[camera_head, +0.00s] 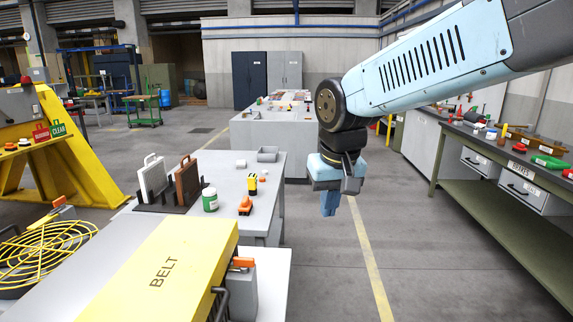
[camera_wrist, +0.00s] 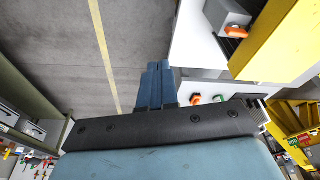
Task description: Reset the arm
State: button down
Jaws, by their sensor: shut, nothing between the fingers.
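My light-blue arm reaches in from the upper right in the head view. My gripper (camera_head: 328,204) hangs from its end, pointing down over the open floor, to the right of the grey table (camera_head: 266,185). Its blue fingers are together with nothing between them. In the wrist view the shut fingers (camera_wrist: 157,85) show at the middle, above the grey floor and beside the white table edge. The gripper touches nothing that I can see.
A yellow BELT cover (camera_head: 165,272) stands at the front left. A green-framed workbench (camera_head: 500,160) with tools and drawers runs along the right.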

jog(key=s+d+r+m+t, duration=0.1)
jog(key=s+d, duration=0.3)
jog(key=d, duration=0.3)
jog(key=s+d+m+t, duration=0.1)
jog(key=s+d, duration=0.4)
jog(key=d, duration=0.3)
jog(key=shift+s+d+r+m+t+h, duration=0.15)
jog(key=shift+r+m+t+h, duration=0.15)
jog(key=shift+r+t, duration=0.1)
